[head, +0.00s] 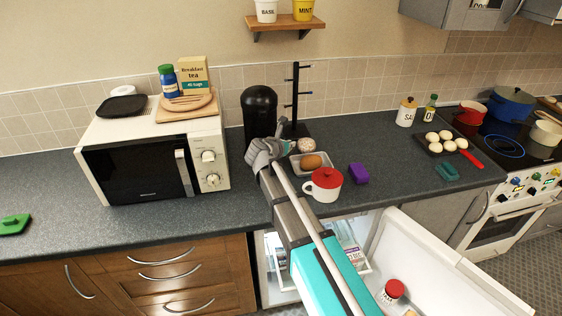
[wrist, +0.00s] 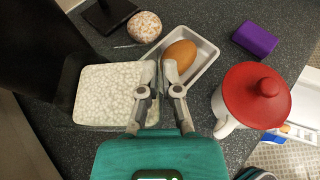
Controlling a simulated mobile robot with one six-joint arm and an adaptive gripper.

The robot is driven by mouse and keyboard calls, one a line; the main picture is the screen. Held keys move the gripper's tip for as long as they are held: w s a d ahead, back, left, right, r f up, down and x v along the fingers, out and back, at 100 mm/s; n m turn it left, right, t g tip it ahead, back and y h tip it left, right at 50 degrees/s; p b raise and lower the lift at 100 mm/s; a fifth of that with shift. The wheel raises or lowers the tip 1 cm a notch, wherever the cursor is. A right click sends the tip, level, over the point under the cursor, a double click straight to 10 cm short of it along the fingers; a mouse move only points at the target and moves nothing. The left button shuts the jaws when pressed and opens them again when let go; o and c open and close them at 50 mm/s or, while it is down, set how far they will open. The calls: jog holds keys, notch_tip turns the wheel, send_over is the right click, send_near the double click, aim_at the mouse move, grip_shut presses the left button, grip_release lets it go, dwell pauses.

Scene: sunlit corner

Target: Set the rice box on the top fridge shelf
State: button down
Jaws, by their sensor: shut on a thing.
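The rice box (wrist: 112,95), an open-topped box full of white grains, is at left centre in the wrist view. My gripper (wrist: 159,74) is shut on its right edge. In the head view my gripper (head: 266,150) is over the counter beside the black canister, and I cannot make out the box there. The fridge (head: 272,268) is under the counter, partly behind my arm. Its door (head: 450,262) stands open to the right. Packaged items show inside, but my arm hides much of the shelves.
A tray with a brown egg-shaped item (wrist: 180,54) lies right of my gripper. A white pot with red lid (head: 325,184) and a purple block (head: 358,174) are close by. A black canister (head: 259,112) and a rack (head: 295,100) stand behind. A red-lidded jar (head: 392,291) is in the door.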

jog(key=s+d, duration=0.1)
jog(key=s, duration=1.3)
jog(key=shift+d+r, duration=0.15)
jog(key=shift+w, duration=0.15)
jog(key=w+a+f+b, duration=0.1)
jog(key=w+f+b, duration=0.1)
jog(key=w, duration=0.1)
jog(key=w+a+f+b, duration=0.1)
jog(key=w+f+b, duration=0.2)
jog(key=w, duration=0.1)
jog(key=w+a+f+b, duration=0.1)
jog(key=w+f+b, duration=0.1)
jog(key=w+f, duration=0.1)
jog(key=shift+w+b, duration=0.3)
jog(key=shift+w, duration=0.45)
jog(key=shift+w+a+f+b, duration=0.1)
jog(key=shift+w+f+b, duration=0.45)
jog(key=shift+w+b, duration=0.05)
jog(key=shift+w+a+f+b, duration=0.1)
jog(key=shift+w+f+b, duration=0.35)
jog(key=shift+f+b, duration=0.25)
jog(key=shift+s+f+b, duration=0.1)
jog(key=shift+f+b, duration=1.2)
